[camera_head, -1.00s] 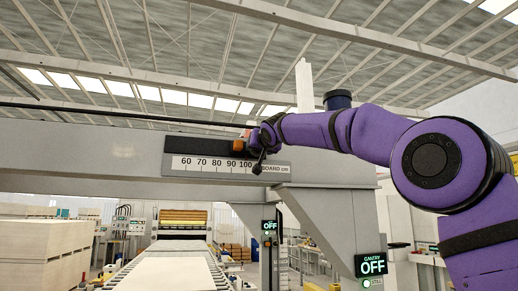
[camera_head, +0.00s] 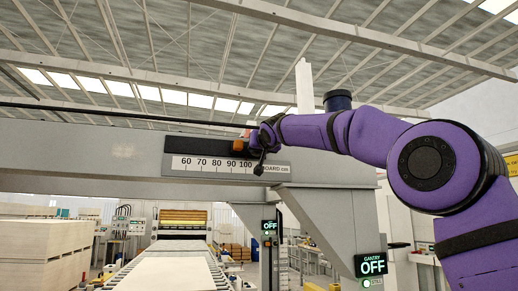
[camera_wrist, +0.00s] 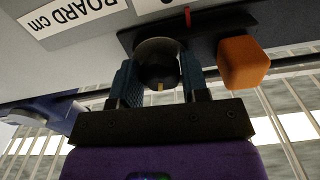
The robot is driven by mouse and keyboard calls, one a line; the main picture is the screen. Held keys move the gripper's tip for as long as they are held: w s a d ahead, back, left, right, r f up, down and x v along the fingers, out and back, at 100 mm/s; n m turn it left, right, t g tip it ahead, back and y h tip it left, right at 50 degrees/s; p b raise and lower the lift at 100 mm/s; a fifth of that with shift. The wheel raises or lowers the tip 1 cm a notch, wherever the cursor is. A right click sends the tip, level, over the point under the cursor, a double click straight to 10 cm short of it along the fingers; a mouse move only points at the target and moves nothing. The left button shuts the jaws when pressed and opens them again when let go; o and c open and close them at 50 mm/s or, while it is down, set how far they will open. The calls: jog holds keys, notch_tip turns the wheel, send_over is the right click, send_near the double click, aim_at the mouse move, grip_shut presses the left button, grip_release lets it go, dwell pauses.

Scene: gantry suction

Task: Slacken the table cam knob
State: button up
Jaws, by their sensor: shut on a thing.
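The cam knob (camera_wrist: 157,62) is a dark round knob with a small yellowish mark, in the wrist view at the beam's dark rail. My gripper (camera_wrist: 158,88) has its two ribbed blue-grey fingers on either side of the knob and is shut on it. In the head view my gripper (camera_head: 262,140) is at the right part of the scale and hides the knob. An orange block (camera_wrist: 244,62) sits just beside the knob; it also shows in the head view (camera_head: 239,146).
The white centimetre scale (camera_head: 215,163) runs along the grey gantry beam (camera_head: 80,160). A sign reading GANTRY OFF (camera_head: 371,265) hangs at the lower right. Stacked boards (camera_head: 40,250) stand at the lower left, beside a conveyor (camera_head: 168,272).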

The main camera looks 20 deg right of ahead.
jog(key=shift+n, duration=3)
jog(key=o, duration=0.9)
jog(key=s, duration=1.1)
jog(key=shift+d+f, duration=0.1)
